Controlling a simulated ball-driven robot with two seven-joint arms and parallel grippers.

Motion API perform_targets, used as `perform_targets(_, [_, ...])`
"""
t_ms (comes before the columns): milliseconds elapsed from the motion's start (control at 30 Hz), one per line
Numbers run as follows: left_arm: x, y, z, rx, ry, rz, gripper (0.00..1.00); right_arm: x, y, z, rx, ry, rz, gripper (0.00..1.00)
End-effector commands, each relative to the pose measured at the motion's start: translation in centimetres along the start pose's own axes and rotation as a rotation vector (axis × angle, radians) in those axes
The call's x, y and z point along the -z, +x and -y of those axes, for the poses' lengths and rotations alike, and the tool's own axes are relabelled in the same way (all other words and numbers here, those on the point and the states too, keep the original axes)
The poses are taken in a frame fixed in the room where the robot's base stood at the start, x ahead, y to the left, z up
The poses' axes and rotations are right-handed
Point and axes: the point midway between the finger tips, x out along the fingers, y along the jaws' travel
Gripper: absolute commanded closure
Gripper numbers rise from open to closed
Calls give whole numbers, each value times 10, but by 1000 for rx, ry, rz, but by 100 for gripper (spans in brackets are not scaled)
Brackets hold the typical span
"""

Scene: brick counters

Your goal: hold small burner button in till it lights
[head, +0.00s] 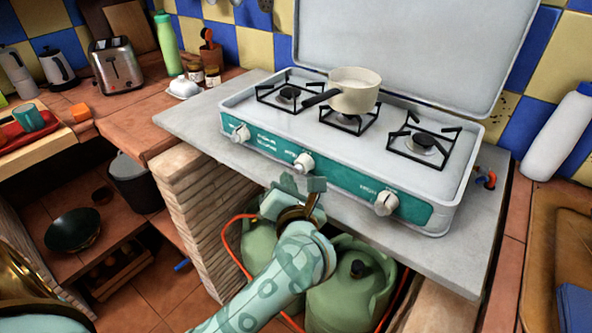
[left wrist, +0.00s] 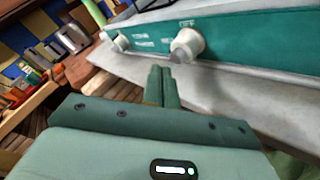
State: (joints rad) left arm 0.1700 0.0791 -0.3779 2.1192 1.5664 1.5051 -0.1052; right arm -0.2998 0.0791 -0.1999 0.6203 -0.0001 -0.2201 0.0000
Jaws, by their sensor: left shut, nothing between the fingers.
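The camp stove (head: 340,165) has a teal front panel with three white knobs: a left knob (head: 240,133), a middle knob (head: 303,162) and a right knob (head: 386,203). I cannot tell which serves the small burner. No flame shows on any burner. My left gripper (head: 314,186) is shut and empty, just below and in front of the middle knob. In the left wrist view its closed fingers (left wrist: 163,84) point toward a white knob (left wrist: 187,46) and appear just short of it; contact is not clear. My right gripper is not in view.
A cream saucepan (head: 355,92) stands on the middle burner. The grey counter slab (head: 190,118) juts out under the stove. Green gas bottles (head: 345,290) with an orange hose stand below it. A white bottle (head: 560,135) stands at the right.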

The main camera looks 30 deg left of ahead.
Motion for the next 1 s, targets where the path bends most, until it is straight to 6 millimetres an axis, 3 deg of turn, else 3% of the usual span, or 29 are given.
perform_targets(1000, [-6,8,6,0,-1,0,100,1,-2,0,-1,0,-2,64])
